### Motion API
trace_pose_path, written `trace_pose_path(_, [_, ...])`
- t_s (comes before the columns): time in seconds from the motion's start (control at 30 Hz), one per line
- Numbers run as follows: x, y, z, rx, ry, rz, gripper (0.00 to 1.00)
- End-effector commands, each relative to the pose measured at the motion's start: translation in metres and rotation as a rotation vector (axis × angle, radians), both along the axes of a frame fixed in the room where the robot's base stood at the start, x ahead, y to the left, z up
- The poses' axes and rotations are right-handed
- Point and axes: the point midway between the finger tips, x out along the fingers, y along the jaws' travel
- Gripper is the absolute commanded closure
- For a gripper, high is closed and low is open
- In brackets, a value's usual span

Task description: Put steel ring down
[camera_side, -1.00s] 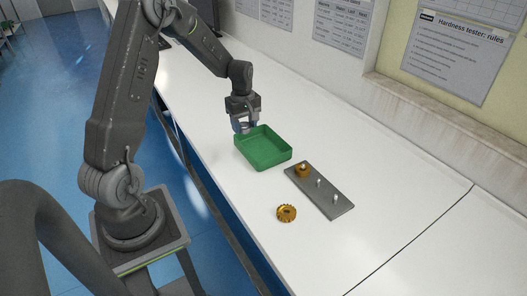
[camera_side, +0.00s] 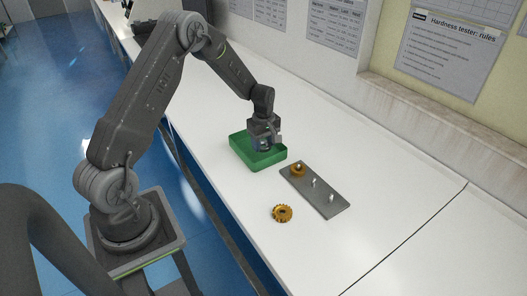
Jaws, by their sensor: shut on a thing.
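My gripper (camera_side: 264,147) points down over the right part of the green tray (camera_side: 268,164), with its jaws low, near the tray's rim height. It is shut on a small grey thing, which I take to be the steel ring; the ring is too small and too covered by the jaws to make out clearly. I cannot tell whether it touches the tray floor.
A grey plate (camera_side: 324,200) with upright pegs lies right of the tray. A brass gear (camera_side: 298,170) sits around its far-left peg; two pegs are bare. Another brass gear (camera_side: 282,213) lies on the white bench (camera_side: 390,190). The bench's right side is clear.

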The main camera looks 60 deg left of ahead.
Motion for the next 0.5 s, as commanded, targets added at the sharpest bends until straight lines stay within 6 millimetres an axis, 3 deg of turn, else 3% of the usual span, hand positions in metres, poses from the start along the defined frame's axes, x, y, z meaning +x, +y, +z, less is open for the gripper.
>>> trace_pose_path(0.27, [-0.001,0.000,-0.036,-0.001,0.002,0.000,0.78])
trace_pose_path(0.5, [0.000,0.000,-0.038,0.000,0.000,0.000,0.78])
